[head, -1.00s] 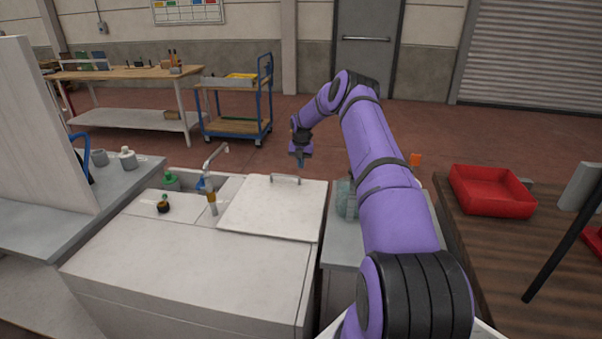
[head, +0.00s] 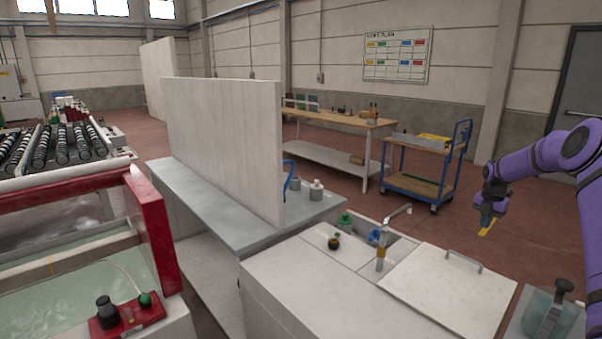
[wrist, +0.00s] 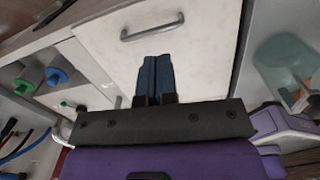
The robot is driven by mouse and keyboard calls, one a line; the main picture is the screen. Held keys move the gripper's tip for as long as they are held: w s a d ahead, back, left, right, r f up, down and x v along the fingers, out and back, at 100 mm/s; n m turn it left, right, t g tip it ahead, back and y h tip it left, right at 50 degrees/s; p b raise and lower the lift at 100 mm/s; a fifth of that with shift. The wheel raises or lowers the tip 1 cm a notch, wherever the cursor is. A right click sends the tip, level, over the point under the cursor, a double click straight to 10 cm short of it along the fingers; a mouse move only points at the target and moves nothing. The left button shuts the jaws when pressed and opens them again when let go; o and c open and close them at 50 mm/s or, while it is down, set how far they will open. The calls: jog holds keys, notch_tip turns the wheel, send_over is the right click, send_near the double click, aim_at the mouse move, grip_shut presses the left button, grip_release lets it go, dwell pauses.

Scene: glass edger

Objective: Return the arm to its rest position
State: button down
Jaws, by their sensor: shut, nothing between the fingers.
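My gripper (head: 487,226) hangs at the right of the head view, at the end of my purple arm. It is in the air above and behind the white cabinet. In the wrist view my gripper (wrist: 160,75) shows its two blue fingers pressed together, with nothing between them. The white lid (head: 450,288) with its metal handle (head: 464,260) lies below and to the left of the gripper. The lid also shows in the wrist view (wrist: 205,55), beyond the fingers.
A greenish glass container (head: 540,312) is at the lower right. A white upright panel (head: 225,145) stands on the grey bench at left. A blue cart (head: 420,185) and a wooden workbench (head: 340,118) are farther back.

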jog(key=s+a+r+m+t+h, duration=0.1)
jog(key=s+a+r+m, duration=0.3)
jog(key=a+r, duration=0.7)
jog(key=s+a+r+m, duration=0.45)
jog(key=a+r, duration=0.45)
jog(key=r, duration=0.4)
jog(key=s+a+r+m+t, duration=0.1)
jog(key=s+a+r+m, duration=0.3)
jog(key=s, duration=0.4)
jog(key=s+a+r+m+t, duration=0.1)
jog(key=s+a+r+m, duration=0.1)
jog(key=s+a+r, duration=0.4)
jog(key=s+a+f+m, duration=0.1)
jog(key=s+a+m, duration=0.1)
jog(key=s, duration=0.7)
jog(key=s+a+f+m+t+y, duration=0.1)
jog(key=s+a+f+m, duration=0.1)
jog(key=s, duration=0.6)
jog(key=s+a+f+m+t, duration=0.1)
jog(key=s+a+m, duration=0.2)
jog(key=s+m, duration=0.3)
jog(key=s, duration=0.3)
jog(key=shift+s+a+f, duration=0.2)
jog(key=shift+s+a, duration=0.1)
jog(key=shift+a, duration=0.1)
jog(key=shift+s, duration=0.1)
